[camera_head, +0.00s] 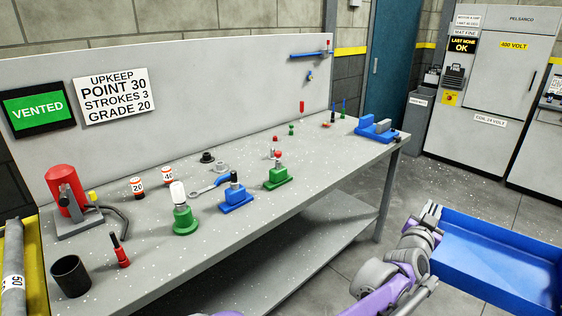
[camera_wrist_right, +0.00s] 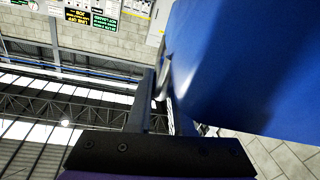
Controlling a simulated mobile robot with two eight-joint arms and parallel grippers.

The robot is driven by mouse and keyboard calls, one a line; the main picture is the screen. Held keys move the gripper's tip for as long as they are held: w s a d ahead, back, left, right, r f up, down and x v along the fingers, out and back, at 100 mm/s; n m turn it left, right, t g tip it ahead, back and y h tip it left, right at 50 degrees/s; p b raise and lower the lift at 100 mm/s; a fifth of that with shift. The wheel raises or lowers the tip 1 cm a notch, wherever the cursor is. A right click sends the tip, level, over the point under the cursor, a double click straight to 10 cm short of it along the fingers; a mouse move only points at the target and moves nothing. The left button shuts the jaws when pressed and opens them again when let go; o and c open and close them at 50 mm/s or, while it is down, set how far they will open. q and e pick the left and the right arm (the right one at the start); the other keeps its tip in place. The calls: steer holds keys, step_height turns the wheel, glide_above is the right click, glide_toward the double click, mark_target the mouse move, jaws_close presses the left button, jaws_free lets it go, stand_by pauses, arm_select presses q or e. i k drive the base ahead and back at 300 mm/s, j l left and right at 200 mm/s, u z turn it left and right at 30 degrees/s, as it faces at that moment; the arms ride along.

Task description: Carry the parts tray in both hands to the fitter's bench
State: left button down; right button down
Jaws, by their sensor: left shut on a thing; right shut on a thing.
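The parts tray (camera_head: 490,262) is a blue, shallow, open tray at the lower right of the head view, cut by the frame edge. The part of its floor that shows is bare. In the right wrist view the tray (camera_wrist_right: 250,60) fills the upper right as a blurred blue wall. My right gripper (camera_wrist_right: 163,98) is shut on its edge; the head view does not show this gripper. The fitter's bench (camera_head: 330,165) is a long grey table left of the tray, with floor between them.
The bench top holds a red cylinder on a stand (camera_head: 68,195), a dark cup (camera_head: 71,276), green and blue fixtures (camera_head: 237,195), a wrench (camera_head: 208,185) and a blue vise-like block (camera_head: 376,128). Grey cabinets (camera_head: 487,90) stand at the back right. Open floor (camera_head: 440,178) lies before them.

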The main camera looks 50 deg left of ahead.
mark_target(328, 152)
steer(key=i+u, duration=0.1)
steer(key=i, duration=0.75)
steer(key=i+l+u, duration=0.1)
steer(key=i, duration=0.75)
steer(key=i+l+u, duration=0.1)
steer(key=i+u, duration=0.25)
steer(key=i+l+u, duration=0.1)
steer(key=u, duration=0.3)
steer(key=i+l+u, duration=0.1)
steer(key=u, duration=0.4)
steer(key=i+l+u, duration=0.25)
steer(key=u, duration=0.2)
steer(key=i+l+u, duration=0.2)
steer(key=u, duration=0.3)
steer(key=i+l+u, duration=0.15)
steer(key=l+u, duration=0.2)
steer(key=i+l, duration=0.05)
steer(key=l, duration=0.05)
